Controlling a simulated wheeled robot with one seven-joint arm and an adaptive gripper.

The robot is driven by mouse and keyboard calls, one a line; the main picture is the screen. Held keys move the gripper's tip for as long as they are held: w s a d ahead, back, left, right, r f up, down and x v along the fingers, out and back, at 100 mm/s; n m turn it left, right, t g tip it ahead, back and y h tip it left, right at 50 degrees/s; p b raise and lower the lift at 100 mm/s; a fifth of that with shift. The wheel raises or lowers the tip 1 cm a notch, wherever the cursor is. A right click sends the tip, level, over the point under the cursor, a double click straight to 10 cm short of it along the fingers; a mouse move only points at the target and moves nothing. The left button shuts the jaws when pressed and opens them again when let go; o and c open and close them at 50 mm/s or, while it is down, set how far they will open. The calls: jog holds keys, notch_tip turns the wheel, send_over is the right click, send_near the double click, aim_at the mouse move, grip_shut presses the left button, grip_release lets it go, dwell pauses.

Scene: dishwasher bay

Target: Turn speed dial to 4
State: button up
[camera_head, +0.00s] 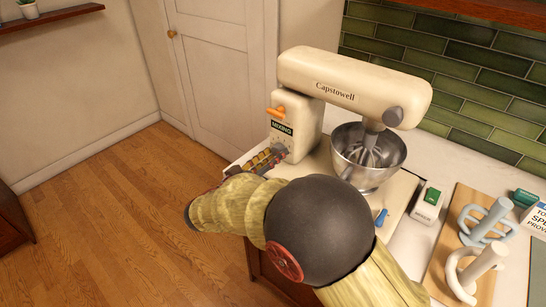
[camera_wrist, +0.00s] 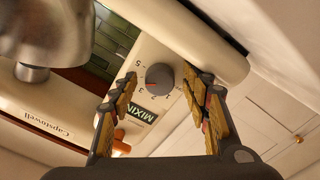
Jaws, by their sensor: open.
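A cream Capstowell stand mixer (camera_head: 345,88) stands on the counter. Its round grey speed dial (camera_wrist: 160,78) sits on the cream column face, with small numbers around it, in the wrist view. I cannot make out which number the dial points at. My gripper (camera_wrist: 159,84) is open, with one finger on each side of the dial in the picture. I cannot tell whether either finger touches it. In the head view my gripper (camera_head: 266,160) is beside the column, and its fingers and my arm crowd the dial area. A MIXING label (camera_head: 282,128) is above it.
An orange lever (camera_head: 278,114) is on the column close to my gripper. A steel bowl (camera_head: 372,175) is under the mixer head. A wooden board (camera_head: 441,262) with pale looped objects (camera_head: 486,222) and a small green-topped box (camera_head: 427,204) lie to the right. Open floor is at left.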

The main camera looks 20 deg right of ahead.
jog(key=shift+a, duration=0.1)
jog(key=v, duration=1.2)
dwell(0.4)
